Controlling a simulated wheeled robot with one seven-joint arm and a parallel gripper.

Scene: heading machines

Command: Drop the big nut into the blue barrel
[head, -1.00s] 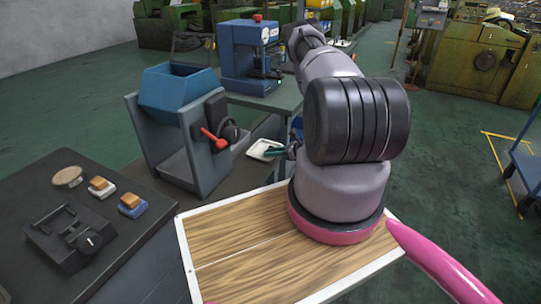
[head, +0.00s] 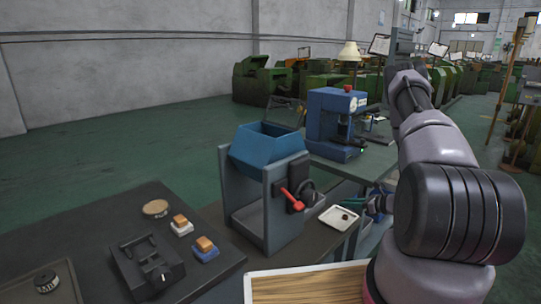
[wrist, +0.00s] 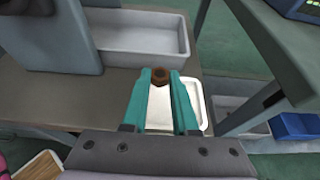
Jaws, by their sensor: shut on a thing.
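My gripper (wrist: 160,82) is shut on a brown nut (wrist: 160,75), which shows between its teal fingertips in the wrist view. They are above a white tray (wrist: 186,121). In the head view my gripper (head: 353,202) is partly hidden by my arm, right of the blue barrel. A small dark thing (head: 346,216) shows over the tray (head: 331,224) there; I cannot tell whether it is the held nut. The blue barrel (head: 268,146) is an angular open-topped tub in a grey stand (head: 252,212), left of my gripper. Its inside is mostly hidden.
A red-handled lever (head: 291,199) juts from the stand's right side. A grey trough (wrist: 140,40) lies beyond my fingertips in the wrist view. A blue machine (head: 335,120) stands behind the barrel. A dark bench (head: 90,235) with small blocks is at the left.

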